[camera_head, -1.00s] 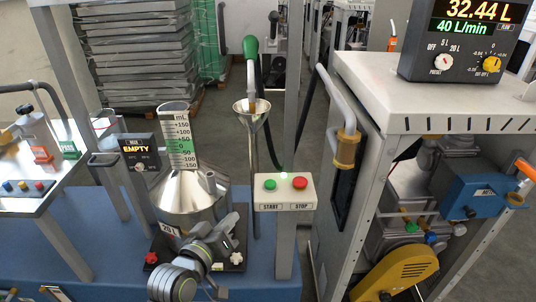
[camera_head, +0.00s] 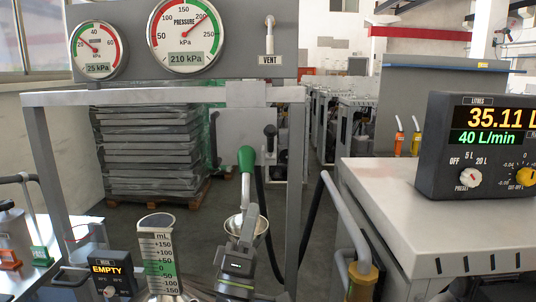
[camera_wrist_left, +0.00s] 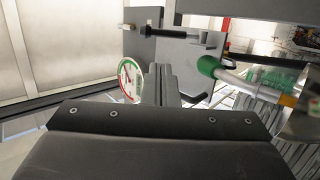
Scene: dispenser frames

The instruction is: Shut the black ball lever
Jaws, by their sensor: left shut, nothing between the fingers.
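A lever with a black ball tip (camera_head: 270,131) stands upright behind and to the right of the green-handled nozzle (camera_head: 246,159). My left gripper (camera_head: 250,212) is shut and empty, its fingers pointing up in front of the steel funnel (camera_head: 232,224), below and nearer than the lever. In the left wrist view my left gripper's fingers (camera_wrist_left: 168,75) are together. A bar with a dark grip (camera_wrist_left: 155,31) lies above them; I cannot tell whether it is the same lever. The green nozzle handle (camera_wrist_left: 208,66) is to their right. My right gripper is not in view.
A frame with two pressure gauges (camera_head: 184,35) and a vent handle (camera_head: 269,45) spans the top left. A meter box (camera_head: 478,148) reading 35.11 L stands on the right cabinet (camera_head: 400,190). A measuring scale (camera_head: 157,255) and an EMPTY display (camera_head: 111,270) stand at lower left.

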